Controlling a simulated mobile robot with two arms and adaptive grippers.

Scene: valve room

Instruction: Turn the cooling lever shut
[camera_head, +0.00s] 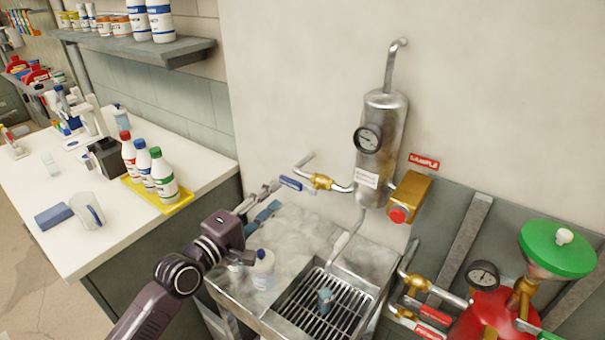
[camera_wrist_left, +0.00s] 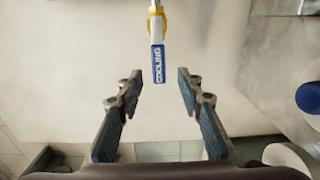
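The cooling lever (camera_head: 291,183) is a blue handle on a brass valve (camera_head: 321,182), left of the steel cylinder on the wall. My left gripper (camera_head: 273,197) is just left of the lever's end. In the left wrist view the lever (camera_wrist_left: 157,63) hangs down from the top middle, with "COOLING" on its blue label. The open fingertips (camera_wrist_left: 160,78) lie to either side of its lower end, with a gap on both sides and no visible contact. The right gripper is in neither view.
The steel cylinder (camera_head: 382,142) carries a gauge (camera_head: 368,139) and a brass sample valve (camera_head: 410,197) with a red button. A steel sink (camera_head: 290,318) with a grate is below. A white bottle (camera_head: 263,271) stands under my gripper. A red vessel (camera_head: 480,325) is at right.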

